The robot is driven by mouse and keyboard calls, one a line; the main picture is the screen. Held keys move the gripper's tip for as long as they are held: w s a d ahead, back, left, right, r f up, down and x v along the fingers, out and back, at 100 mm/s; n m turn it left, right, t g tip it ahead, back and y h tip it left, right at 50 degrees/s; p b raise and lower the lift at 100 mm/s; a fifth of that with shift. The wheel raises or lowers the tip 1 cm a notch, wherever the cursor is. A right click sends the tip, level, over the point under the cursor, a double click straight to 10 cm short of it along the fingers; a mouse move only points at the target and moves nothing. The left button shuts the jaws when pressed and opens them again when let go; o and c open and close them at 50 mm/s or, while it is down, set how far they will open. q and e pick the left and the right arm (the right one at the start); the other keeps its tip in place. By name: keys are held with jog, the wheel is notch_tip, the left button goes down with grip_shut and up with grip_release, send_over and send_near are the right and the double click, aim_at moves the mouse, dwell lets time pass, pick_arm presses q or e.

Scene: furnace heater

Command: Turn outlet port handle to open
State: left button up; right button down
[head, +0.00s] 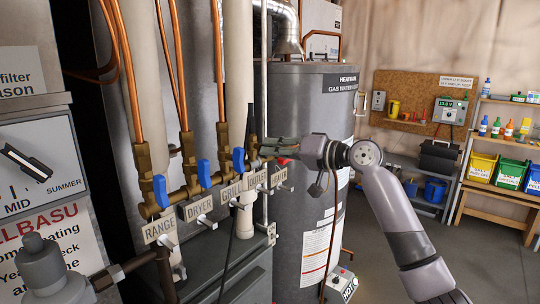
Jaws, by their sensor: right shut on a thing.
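A row of brass gas valves (180,203) runs along a manifold, with blue handles at the range label (161,191), the dryer label (204,173) and the grill label (238,160). The gripper mostly hides that handle. A small red part (284,161) shows just below the fingers. My left gripper is not in view.
A grey water heater (310,110) stands right behind my right gripper. Copper pipes (127,75) rise from the valves. A regulator (40,262) is at the lower left. Shelves with coloured bins (482,167) and a pegboard (425,95) are at the far right. The floor at right is clear.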

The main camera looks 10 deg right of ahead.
jog(key=shift+f+n, duration=0.1)
jog(key=shift+n, duration=0.2)
jog(key=n+b, duration=0.1)
jog(key=n, duration=0.3)
jog(key=shift+h, duration=0.4)
jog(key=n, duration=0.3)
jog(key=shift+a+t+h, duration=0.1)
jog(key=shift+t+h, duration=0.3)
jog(key=c, duration=1.5)
grip_release()
jog(key=shift+n, duration=0.3)
jog(key=shift+s, duration=0.1)
